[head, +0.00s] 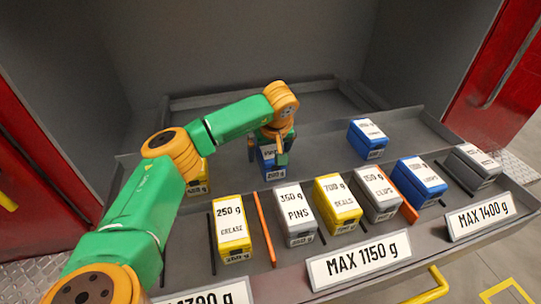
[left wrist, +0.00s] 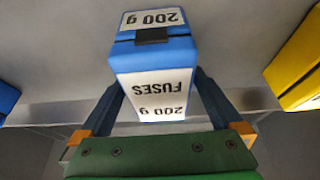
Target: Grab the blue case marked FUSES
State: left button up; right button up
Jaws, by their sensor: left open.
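The blue case marked FUSES (left wrist: 152,75), with white 200 g labels, fills the middle of the left wrist view. In the head view the same blue case (head: 275,174) stands in the back row, partly hidden by my left gripper (head: 278,148), which is above it. In the left wrist view my left gripper (left wrist: 160,82) is open, with one dark finger on each side of the case. The fingertips are partly hidden by the case, so I cannot tell whether they touch it. My right gripper is not in view.
A front row holds the yellow GREASE case (head: 232,229), PINS (head: 295,214), a yellow 700 g case (head: 337,204) and several others, with orange and dark dividers between. Another blue case (head: 367,139) stands back right. A yellow case (head: 203,178) is left, partly behind my arm.

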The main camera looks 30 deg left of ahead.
pick_arm(q)
jog(key=shift+f, duration=0.25)
jog(key=shift+f, duration=0.25)
dwell(0.3)
jog(key=shift+w, duration=0.1)
jog(key=c, duration=1.5)
jog(key=shift+r, duration=0.1)
jog(key=shift+c, duration=0.2)
